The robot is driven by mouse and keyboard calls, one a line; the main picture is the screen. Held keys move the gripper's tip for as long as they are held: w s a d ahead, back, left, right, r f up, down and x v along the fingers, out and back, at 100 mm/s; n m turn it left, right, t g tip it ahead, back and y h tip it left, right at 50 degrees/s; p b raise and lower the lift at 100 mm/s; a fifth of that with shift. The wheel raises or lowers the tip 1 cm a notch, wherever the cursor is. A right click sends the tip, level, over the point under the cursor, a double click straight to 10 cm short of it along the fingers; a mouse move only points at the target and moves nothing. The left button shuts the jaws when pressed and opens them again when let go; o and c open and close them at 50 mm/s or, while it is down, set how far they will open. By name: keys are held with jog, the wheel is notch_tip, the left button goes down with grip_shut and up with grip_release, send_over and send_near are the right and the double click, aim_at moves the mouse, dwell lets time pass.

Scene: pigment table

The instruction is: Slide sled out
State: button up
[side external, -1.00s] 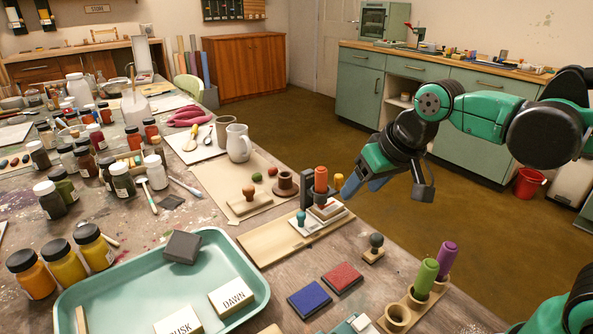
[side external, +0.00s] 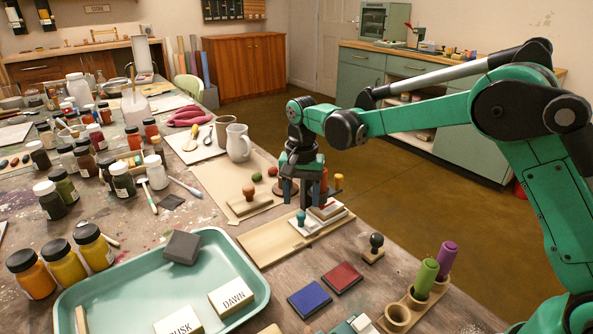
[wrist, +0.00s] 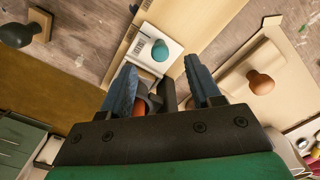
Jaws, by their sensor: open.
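A white sled plate (side external: 297,229) with a teal knob (side external: 301,216) sits at the right part of a long wooden board (side external: 262,240). In the wrist view the teal knob (wrist: 160,50) stands on the white plate (wrist: 144,60), just beyond my fingertips. My gripper (side external: 298,200) points down over the back edge of the board, behind the knob. In the wrist view its blue fingers (wrist: 160,64) are apart with nothing clamped. An orange cylinder (wrist: 139,108) shows partly between the fingers. The gripper hides most of it in the side view.
An orange-knobbed wooden block (side external: 249,201) lies to the left of my gripper. A dark-knobbed stamp (side external: 374,250), a blue pad (side external: 309,298) and a red pad (side external: 342,277) are in front to the right. A teal tray (side external: 130,278) fills the front left. The left end of the board is bare.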

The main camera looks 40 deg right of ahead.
aim_at(301, 213)
jog(key=shift+f, duration=1.75)
grip_shut()
